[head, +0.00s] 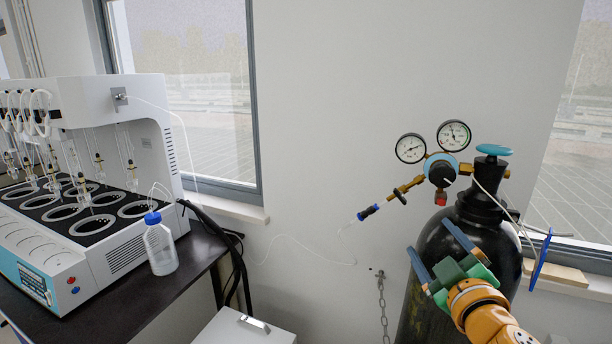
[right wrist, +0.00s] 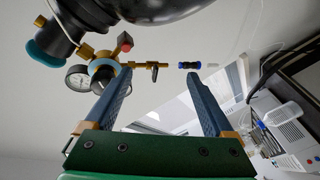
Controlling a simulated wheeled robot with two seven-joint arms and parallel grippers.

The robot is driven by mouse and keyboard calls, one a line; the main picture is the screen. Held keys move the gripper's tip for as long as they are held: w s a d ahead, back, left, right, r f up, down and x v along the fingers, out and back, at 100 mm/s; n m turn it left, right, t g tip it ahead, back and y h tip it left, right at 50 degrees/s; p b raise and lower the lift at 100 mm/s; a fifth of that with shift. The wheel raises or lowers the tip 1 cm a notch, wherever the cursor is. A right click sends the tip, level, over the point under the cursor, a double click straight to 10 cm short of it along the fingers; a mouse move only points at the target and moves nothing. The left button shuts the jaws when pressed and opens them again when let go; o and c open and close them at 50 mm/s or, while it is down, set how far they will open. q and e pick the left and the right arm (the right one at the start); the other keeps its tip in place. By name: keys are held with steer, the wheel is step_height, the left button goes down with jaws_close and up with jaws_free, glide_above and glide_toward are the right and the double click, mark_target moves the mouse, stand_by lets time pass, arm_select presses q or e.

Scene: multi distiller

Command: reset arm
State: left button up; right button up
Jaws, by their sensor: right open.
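My right gripper (head: 429,238) is open and empty, its two blue fingers spread in front of the black gas cylinder (head: 455,245). In the right wrist view my right gripper (right wrist: 160,76) also shows nothing between its fingers. The brass regulator (head: 440,172) with two round gauges sits on the cylinder top, above the gripper. The fingers look apart from the regulator; whether they touch the cylinder I cannot tell. A blue-black hose connector (head: 368,211) lies left of the regulator, and it also shows in the right wrist view (right wrist: 189,65). My left gripper is not in view.
The white multi distiller (head: 110,100) stands on a dark table (head: 130,312) at the left. A blue-capped bottle (head: 160,247) stands near the table edge. A white box (head: 240,328) is below. A chain (head: 382,305) hangs by the cylinder. Open room lies between table and cylinder.

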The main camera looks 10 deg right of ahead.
steer(key=s+a+f+m+g+y, duration=0.1)
steer(key=s+a+f+m+g, duration=0.2)
steer(key=f, duration=0.8)
steer(key=s+a+f+g, duration=0.4)
steer(key=s+f+g, duration=0.1)
steer(key=f, duration=0.7)
steer(key=s+a+f+m+g+y, duration=0.1)
steer(key=s+a+f+g, duration=0.2)
steer(key=s+f, duration=0.35)
steer(key=s+a+f+m+g+y, duration=0.1)
steer(key=s+a+f+g, duration=0.15)
steer(key=s, duration=0.75)
step_height(320, 180, down, 19)
steer(key=s+g, duration=0.2)
steer(key=s+d+f+g, duration=0.1)
steer(key=s+d+f, duration=0.1)
steer(key=s+f, duration=0.7)
steer(key=s, duration=0.3)
steer(key=shift+d, duration=0.25)
